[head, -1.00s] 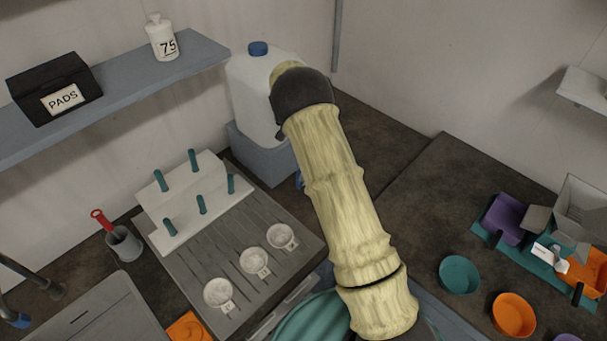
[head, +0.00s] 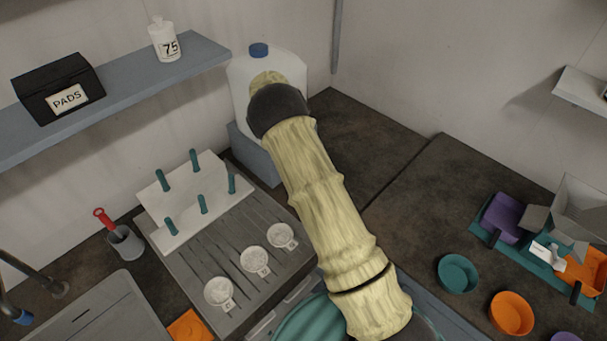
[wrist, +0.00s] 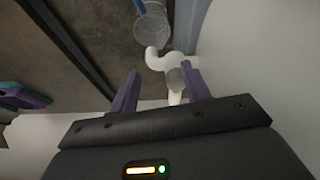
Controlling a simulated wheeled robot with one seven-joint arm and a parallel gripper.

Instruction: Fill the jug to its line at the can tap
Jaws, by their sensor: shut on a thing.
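The white can (head: 240,85) with a blue cap stands on a grey-blue block at the back. In the wrist view its pale wall (wrist: 265,60) fills the right side. Its white tap (wrist: 160,60) has a curved spout. My gripper (wrist: 160,70) has two purple fingers, one on each side of the tap's lower part, and is shut on it. The clear jug (wrist: 150,30), with a blue part at its edge, is at the spout's end. Its line and water level cannot be made out. In the head view my arm hides the tap, jug and fingers.
A draining board (head: 190,265) with a peg rack and several white labelled dishes lies left of my arm. A shelf (head: 140,85) holds a black PADS box and a white bottle. Bowls and a teal tray (head: 485,232) are at right. Dark bench between is clear.

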